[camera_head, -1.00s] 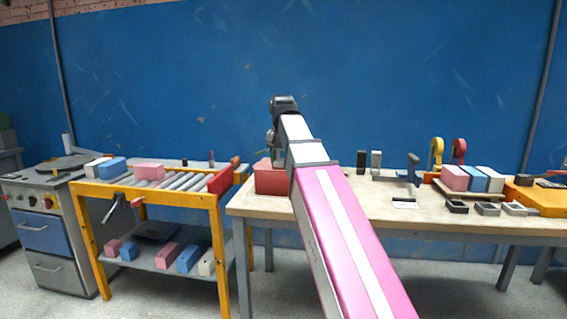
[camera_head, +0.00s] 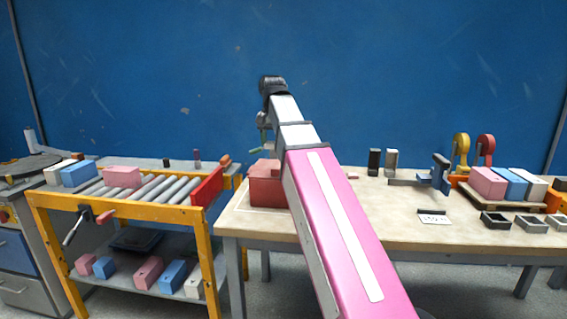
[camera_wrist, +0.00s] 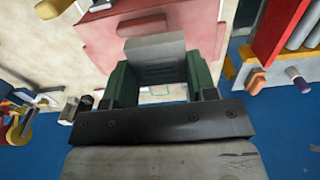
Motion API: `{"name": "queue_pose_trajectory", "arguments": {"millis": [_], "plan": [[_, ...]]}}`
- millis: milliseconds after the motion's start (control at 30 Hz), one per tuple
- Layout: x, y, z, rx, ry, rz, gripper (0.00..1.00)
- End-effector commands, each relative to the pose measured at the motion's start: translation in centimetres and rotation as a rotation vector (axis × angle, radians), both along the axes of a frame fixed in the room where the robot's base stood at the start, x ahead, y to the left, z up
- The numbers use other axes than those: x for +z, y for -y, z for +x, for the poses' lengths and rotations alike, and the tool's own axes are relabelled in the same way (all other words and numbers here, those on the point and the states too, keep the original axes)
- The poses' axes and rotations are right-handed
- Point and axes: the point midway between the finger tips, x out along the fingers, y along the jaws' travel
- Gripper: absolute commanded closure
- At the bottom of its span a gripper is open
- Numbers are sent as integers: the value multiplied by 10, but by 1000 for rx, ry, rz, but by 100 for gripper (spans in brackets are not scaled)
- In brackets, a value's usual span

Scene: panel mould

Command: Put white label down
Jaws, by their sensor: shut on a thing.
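My gripper (camera_wrist: 160,72) shows in the wrist view with its two dark green fingers shut on a pale grey-white block-like piece, which I take to be the white label (camera_wrist: 156,48). The fingers hide part of it. In the wrist view, it overlaps the red box (camera_wrist: 100,42); I cannot tell whether they touch. In the head view, my gripper (camera_head: 263,130) hangs above the left end of the table, over the red box (camera_head: 266,188); the held piece cannot be made out there.
A white card with dark marks (camera_head: 433,218) lies on the wooden table (camera_head: 370,225). Small open trays (camera_head: 495,222), coloured blocks (camera_head: 488,183) and a blue clamp (camera_head: 440,172) occupy the right side. A yellow roller stand (camera_head: 150,208) is left. The table's middle front is clear.

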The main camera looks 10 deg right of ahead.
Motion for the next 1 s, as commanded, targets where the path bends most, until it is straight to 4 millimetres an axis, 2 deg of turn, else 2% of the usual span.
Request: {"name": "queue_pose_trajectory", "arguments": {"millis": [400, 600, 867, 1000], "plan": [[-44, 41, 65, -2, -5, 0, 71], [-62, 57, 90, -1, -5, 0, 71], [-74, 62, 96, 0, -3, 0, 71], [-91, 62, 94, 0, -5, 0, 71]]}}
